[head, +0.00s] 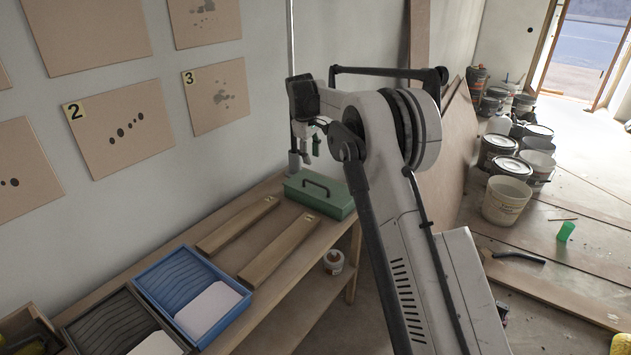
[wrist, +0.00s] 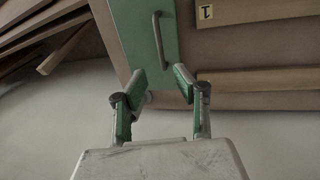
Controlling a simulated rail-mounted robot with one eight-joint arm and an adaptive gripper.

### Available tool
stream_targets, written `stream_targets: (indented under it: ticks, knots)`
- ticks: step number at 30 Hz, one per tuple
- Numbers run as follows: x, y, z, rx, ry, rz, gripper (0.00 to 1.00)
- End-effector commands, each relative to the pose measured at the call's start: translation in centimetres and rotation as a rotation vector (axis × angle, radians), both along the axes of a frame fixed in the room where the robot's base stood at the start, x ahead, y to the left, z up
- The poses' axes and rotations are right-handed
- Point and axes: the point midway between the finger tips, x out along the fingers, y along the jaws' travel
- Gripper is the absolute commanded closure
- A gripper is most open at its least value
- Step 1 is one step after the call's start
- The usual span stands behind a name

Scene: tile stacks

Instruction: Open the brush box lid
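The only lidded box I see is a green one (head: 334,197) with a bar handle on top, at the far end of the wooden bench; I take it as the brush box. Its lid looks closed. In the wrist view, its green top (wrist: 128,22) and grey handle (wrist: 158,38) are at the upper middle. My gripper (wrist: 160,86) is open and empty, its green-padded fingers apart, with the handle beyond the tips and not between them. In the head view, my gripper (head: 307,150) is small, near the wall above the box, and partly hidden by my arm.
Two long wooden pieces (head: 238,226) with small labels lie on the bench (head: 285,262) beside the box. A blue tray (head: 160,272) and a dark tray (head: 82,325) are nearer. The wall with hung boards is close behind. Buckets (head: 505,200) stand on the floor at right.

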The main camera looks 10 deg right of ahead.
Motion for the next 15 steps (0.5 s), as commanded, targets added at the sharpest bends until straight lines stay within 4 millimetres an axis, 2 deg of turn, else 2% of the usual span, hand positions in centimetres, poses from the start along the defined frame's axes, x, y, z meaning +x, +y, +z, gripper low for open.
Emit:
stream_targets:
  ticks: [9, 15]
  knots:
    - [0.8, -0.9, -6.0, 0.001, -0.001, -0.001, 0.72]
    - [1.2, -1.3, -9.2, 0.001, -0.001, -0.001, 0.72]
